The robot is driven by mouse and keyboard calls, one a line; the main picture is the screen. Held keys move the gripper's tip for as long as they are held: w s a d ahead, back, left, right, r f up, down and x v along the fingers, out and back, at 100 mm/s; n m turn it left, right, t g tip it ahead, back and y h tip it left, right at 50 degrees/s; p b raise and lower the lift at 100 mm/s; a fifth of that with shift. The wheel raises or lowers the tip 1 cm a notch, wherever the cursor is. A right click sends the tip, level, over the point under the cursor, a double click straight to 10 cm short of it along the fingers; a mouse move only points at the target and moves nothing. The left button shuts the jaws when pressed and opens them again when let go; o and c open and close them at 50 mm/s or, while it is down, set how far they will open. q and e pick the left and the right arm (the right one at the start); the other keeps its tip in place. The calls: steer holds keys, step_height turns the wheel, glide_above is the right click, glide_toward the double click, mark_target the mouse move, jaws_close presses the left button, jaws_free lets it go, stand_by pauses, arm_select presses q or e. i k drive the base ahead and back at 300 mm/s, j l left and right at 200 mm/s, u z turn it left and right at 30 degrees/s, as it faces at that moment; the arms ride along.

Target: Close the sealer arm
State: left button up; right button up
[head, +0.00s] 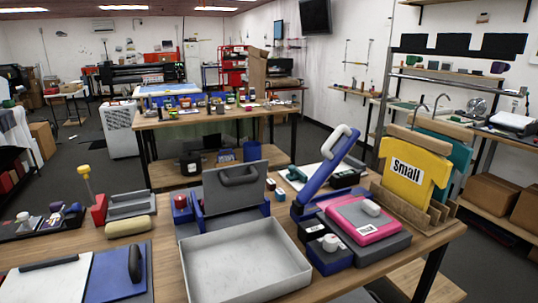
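A blue arm (325,172) with a white loop handle (340,141) at its top stands raised and tilted to the right, and looks like the sealer arm. Its lower end is at a blue and grey base (345,243) on the right of the wooden table. A pink-framed grey pad (364,220) with a white knob lies on that base. A small dark blue box (329,255) with a white and red knob sits at its front. Neither of my grippers is in view.
An open grey tray (243,270) stands left of the base, with an upright grey panel (238,189) behind it. A yellow "Small" shirt form (411,168) stands in a wooden rack at right. A clipboard (48,280) and blue board (116,272) lie at left.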

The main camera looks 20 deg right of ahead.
mark_target(334, 158)
steer(key=i+l, duration=0.1)
steer(key=l, duration=0.4)
steer(key=i+l, duration=0.15)
steer(key=l, duration=0.3)
steer(key=i+l+u, duration=0.1)
steer(key=l, duration=0.4)
